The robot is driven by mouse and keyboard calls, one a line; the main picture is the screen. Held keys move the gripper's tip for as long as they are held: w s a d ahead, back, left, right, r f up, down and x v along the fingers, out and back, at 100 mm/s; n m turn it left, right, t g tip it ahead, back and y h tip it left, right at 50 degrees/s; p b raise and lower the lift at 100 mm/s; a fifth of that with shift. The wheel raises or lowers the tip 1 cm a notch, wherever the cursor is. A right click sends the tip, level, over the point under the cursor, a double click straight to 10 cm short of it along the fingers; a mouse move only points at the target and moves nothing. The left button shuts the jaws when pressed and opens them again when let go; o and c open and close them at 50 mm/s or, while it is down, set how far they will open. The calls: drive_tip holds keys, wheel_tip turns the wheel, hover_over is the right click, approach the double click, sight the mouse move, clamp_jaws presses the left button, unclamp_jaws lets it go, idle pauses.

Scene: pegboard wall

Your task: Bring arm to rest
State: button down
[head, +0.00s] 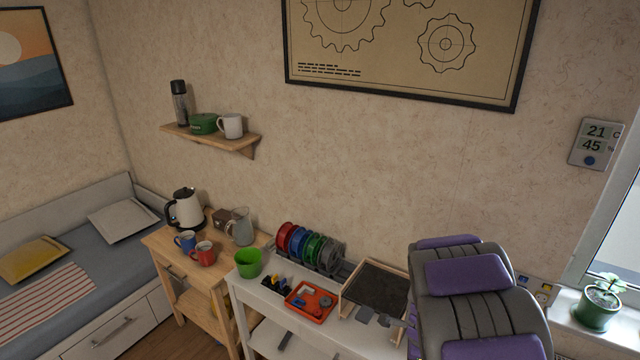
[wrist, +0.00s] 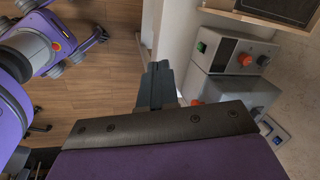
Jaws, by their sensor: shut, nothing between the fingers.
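My gripper (wrist: 155,88) shows in the wrist view as dark fingers held together, with nothing between them. It is beside the white side of a bench or cabinet (wrist: 178,45), above the wooden floor (wrist: 110,60). I cannot tell whether it touches the white side. In the head view my folded purple and grey arm fills the lower right, in front of the white bench (head: 345,347). It hides the bench's right end.
The bench holds a green cup (head: 248,263), a spool rack (head: 310,248), a red tray (head: 311,302) and a dark-topped box (head: 375,290). A grey control box (wrist: 232,52) with knobs is right of my gripper. A potted plant (head: 597,305) stands on the right sill.

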drive_tip(key=s+a+r+n+g+y, duration=0.1)
drive_tip(key=s+a+r+n+g, duration=0.1)
drive_tip(key=s+a+r+n, duration=0.95)
drive_tip(key=s+r+n+g, duration=0.1)
drive_tip(key=s+r+n, duration=0.2)
drive_tip(key=s, duration=0.7)
drive_tip(key=s+r+n+g+b, duration=0.1)
drive_tip(key=s+r+n, duration=0.3)
drive_tip(key=s, duration=0.7)
drive_tip(key=shift+a+n, duration=0.35)
drive_tip(key=shift+n, duration=0.9)
drive_tip(key=shift+s+d, duration=0.1)
